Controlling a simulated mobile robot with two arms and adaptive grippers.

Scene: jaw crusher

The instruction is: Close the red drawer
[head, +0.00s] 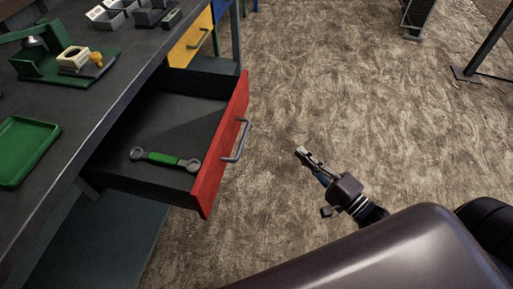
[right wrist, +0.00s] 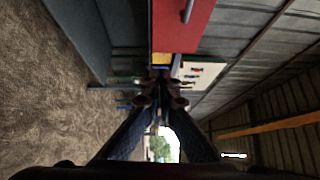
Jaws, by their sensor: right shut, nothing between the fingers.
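The red drawer (head: 221,144) stands pulled out from under the workbench in the head view. Its metal handle (head: 237,140) is on the front face. A wrench with a green grip (head: 165,159) lies inside the drawer. My right gripper (head: 302,153) is shut and empty, to the right of the drawer front and apart from the handle. In the right wrist view the red drawer front (right wrist: 183,27) shows at the top with part of its handle, beyond the fingertips (right wrist: 161,88). My left gripper is not in view.
The workbench (head: 100,95) holds a green tray (head: 26,148), a green device (head: 65,66) and several grey bins (head: 105,17). A yellow drawer (head: 190,40) sits beyond the red one, apparently shut.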

